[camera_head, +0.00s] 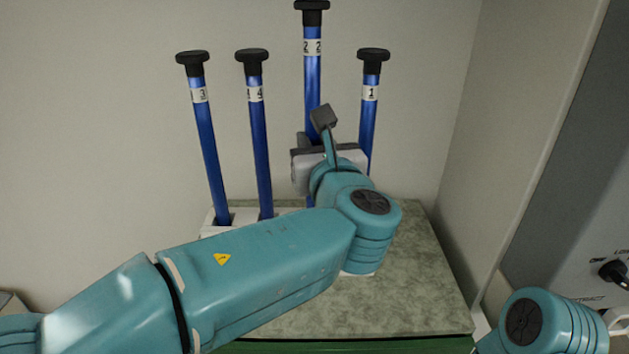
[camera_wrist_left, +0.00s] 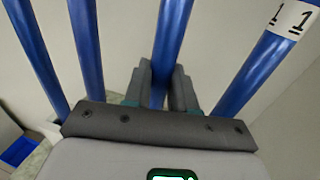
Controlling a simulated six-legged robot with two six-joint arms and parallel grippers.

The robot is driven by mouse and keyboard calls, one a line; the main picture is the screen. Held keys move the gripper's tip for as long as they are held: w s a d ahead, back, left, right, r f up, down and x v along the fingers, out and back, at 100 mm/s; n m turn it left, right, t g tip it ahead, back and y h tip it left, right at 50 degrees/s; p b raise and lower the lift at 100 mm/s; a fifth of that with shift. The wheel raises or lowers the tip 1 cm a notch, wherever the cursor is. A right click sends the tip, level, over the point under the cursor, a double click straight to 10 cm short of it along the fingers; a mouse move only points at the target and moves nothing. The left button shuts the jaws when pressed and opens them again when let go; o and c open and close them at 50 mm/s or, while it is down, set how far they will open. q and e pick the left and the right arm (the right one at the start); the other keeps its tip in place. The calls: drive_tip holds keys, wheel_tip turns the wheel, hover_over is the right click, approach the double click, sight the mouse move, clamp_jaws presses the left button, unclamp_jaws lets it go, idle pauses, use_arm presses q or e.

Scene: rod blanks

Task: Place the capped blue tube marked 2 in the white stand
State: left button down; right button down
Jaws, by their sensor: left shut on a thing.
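The blue tube marked 2 (camera_head: 313,80) has a black cap and stands nearly upright, its cap higher than the other caps. My left gripper (camera_head: 312,146) is shut on it; the left wrist view shows tube 2 (camera_wrist_left: 168,45) between the two grey fingers (camera_wrist_left: 160,85). My right gripper is not in view.
Blue tubes marked 3 (camera_head: 207,140) and 4 (camera_head: 260,140) stand in the stand to the left. Tube 1 (camera_head: 369,110) stands close on the right. The mottled green-grey tabletop (camera_head: 425,290) is clear at the front right. Walls are close behind and right.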

use_arm(q)
wheel_tip(320, 180, down, 6)
drive_tip(key=shift+b, duration=0.7)
drive_tip(key=shift+w+f, duration=0.15)
drive_tip(key=shift+f, duration=0.2)
drive_tip(key=c, duration=0.9)
unclamp_jaws()
drive_tip(key=shift+r, duration=0.1)
drive_tip(key=shift+r, duration=0.1)
